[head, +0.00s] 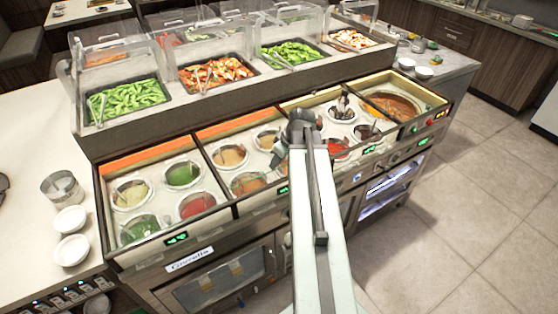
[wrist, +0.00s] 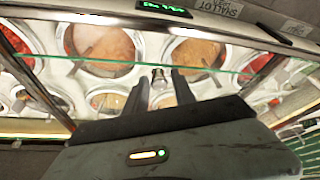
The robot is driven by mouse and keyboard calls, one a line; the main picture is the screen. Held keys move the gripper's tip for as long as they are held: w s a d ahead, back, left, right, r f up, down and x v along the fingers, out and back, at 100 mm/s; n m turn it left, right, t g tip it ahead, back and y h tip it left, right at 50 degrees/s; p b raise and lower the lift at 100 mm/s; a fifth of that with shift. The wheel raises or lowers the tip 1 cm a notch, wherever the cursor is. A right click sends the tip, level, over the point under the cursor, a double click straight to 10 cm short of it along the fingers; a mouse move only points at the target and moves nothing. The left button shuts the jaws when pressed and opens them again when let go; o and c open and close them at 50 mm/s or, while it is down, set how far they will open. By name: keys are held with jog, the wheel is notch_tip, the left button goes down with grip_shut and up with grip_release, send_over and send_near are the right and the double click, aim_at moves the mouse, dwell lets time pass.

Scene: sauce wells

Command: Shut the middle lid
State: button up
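The sauce counter has several framed bays of round wells. A clear glass pane with a greenish edge (wrist: 215,71) crosses the wrist view above the wells; it appears to be a lid, but I cannot tell its tilt. A small metal knob (wrist: 158,75) shows at this edge, between my fingertips in the picture. My gripper (wrist: 160,88) has two dark fingers apart and nothing visibly held. In the head view my gripper (head: 290,140) is over the middle of the counter, near the divider right of the orange-sauce bay (head: 237,133). I cannot tell whether it touches the lid.
The left bay (head: 208,178) holds green and red sauces; a soup well (head: 390,106) is at the right end. Food trays under clear guards stand behind. White bowls (head: 71,250) sit on the left counter. The tiled floor (head: 465,215) at right is clear.

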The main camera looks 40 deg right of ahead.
jog(key=shift+r, duration=0.2)
jog(key=p+v, duration=0.7)
jog(key=shift+r, duration=0.15)
jog(key=shift+s, duration=0.15)
